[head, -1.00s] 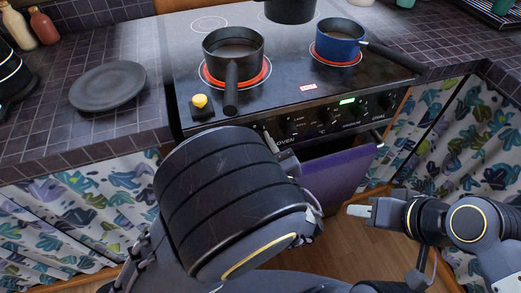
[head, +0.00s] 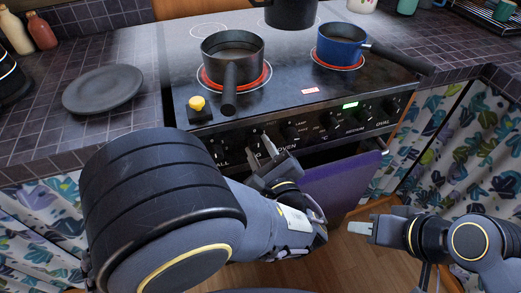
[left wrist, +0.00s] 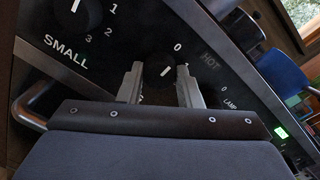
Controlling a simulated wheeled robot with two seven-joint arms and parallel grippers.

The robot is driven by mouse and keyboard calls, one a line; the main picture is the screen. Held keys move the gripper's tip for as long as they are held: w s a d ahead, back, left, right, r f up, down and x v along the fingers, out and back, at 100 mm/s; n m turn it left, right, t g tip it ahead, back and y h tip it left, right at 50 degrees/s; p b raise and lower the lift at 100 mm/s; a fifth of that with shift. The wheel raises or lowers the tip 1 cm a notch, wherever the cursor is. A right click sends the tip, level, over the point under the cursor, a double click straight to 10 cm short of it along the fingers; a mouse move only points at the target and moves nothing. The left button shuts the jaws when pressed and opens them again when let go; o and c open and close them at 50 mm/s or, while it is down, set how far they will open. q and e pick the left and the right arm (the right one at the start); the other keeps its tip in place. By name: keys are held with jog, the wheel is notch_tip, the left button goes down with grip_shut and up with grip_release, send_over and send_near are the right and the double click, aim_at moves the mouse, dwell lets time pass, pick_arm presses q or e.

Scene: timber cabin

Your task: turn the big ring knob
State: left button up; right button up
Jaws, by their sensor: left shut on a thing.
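The big ring knob (left wrist: 160,72) is a dark round knob with a white pointer line, on the stove's front panel between the SMALL knob (left wrist: 80,14) and the HOT lamp. Its own label is mostly covered by my gripper. My left gripper (left wrist: 160,88) has one finger on each side of this knob and is shut on it. In the head view my left gripper (head: 275,152) reaches the panel from below, and the knob is largely hidden behind the fingers. My right gripper (head: 361,228) hangs low at the right, away from the stove; its finger gap is unclear.
A dark saucepan (head: 232,50) and a blue saucepan (head: 341,45) stand on glowing rings, handles jutting forward. A yellow button on a black box (head: 197,105) sits at the stove's front left corner. A purple towel (head: 342,183) hangs below the panel. A grey plate (head: 103,88) lies left.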

pick_arm(q)
jog(key=o, duration=1)
jog(key=shift+c, duration=0.2)
jog(key=v, duration=0.7)
jog(key=shift+s, duration=0.4)
jog(key=shift+d, duration=0.15)
